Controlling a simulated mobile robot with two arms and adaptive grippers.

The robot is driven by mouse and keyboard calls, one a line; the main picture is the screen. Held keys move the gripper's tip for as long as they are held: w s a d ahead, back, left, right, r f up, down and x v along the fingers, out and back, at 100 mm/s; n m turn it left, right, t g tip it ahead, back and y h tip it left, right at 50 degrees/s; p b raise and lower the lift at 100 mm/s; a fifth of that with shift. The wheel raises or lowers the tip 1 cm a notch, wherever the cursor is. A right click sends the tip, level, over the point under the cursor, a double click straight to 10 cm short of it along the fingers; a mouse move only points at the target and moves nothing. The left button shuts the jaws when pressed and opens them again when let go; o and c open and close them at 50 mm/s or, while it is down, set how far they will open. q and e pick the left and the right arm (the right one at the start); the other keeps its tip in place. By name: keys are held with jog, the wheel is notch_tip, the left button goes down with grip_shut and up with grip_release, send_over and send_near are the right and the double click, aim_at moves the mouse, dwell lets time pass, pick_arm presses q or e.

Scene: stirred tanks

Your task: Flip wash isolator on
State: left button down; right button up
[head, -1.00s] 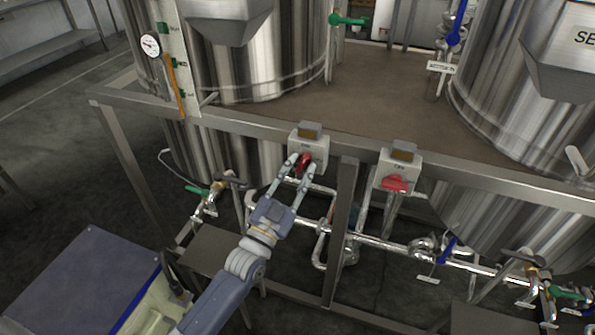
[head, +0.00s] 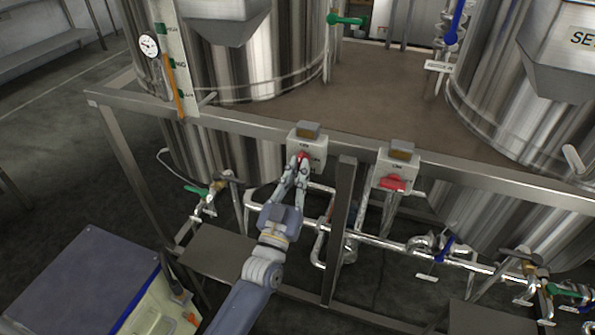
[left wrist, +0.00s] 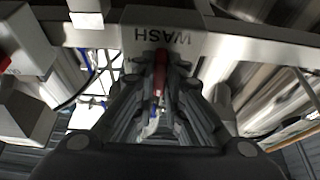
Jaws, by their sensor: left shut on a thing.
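The wash isolator (head: 319,146) is a pale grey box on the front rail of the tank frame, and its WASH label shows upside down in the left wrist view (left wrist: 165,38). Its red handle (head: 302,156) is mostly hidden by my fingers in the head view. In the left wrist view the handle (left wrist: 160,68) is a narrow red bar running up and down the picture between the fingers. My left gripper (head: 301,164) is shut on this handle, reaching up from below. My right gripper is not in view.
A second grey isolator box (head: 397,163) with a red handle (head: 393,182) lying crosswise hangs to the right, beyond a frame post (head: 341,220). Steel pipes (head: 380,242) and valves run below. Large steel tanks (head: 265,50) stand behind the rail.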

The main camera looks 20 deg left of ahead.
pick_arm(q)
jog(key=c, duration=1.7)
grip_release()
jog(key=shift+o, duration=0.2)
jog(key=v, duration=1.2)
jog(key=s+f+m+g, duration=0.1)
jog(key=s+f+g, duration=0.25)
jog(key=f, duration=0.85)
jog(key=s+d+f+g+h, duration=0.15)
jog(key=f+g, duration=0.25)
jog(key=f, duration=0.8)
jog(key=s+f+m+g, duration=0.1)
jog(key=s+f+g, duration=0.2)
jog(key=f, duration=0.9)
jog(key=s+a+f+g, duration=0.2)
jog(key=s+f, duration=0.4)
jog(key=s, duration=0.4)
jog(key=s+a+f+g+y, duration=0.1)
jog(key=s+a+f+g, duration=0.2)
jog(key=s, duration=0.8)
jog(key=s+a+f+g+y, duration=0.1)
jog(key=s+a+f+g, duration=0.1)
jog(key=s+f+g, duration=0.4)
jog(key=s+f, duration=0.4)
jog(key=f, duration=0.1)
jog(key=shift+s+a, duration=0.15)
jog(key=shift+s, duration=0.05)
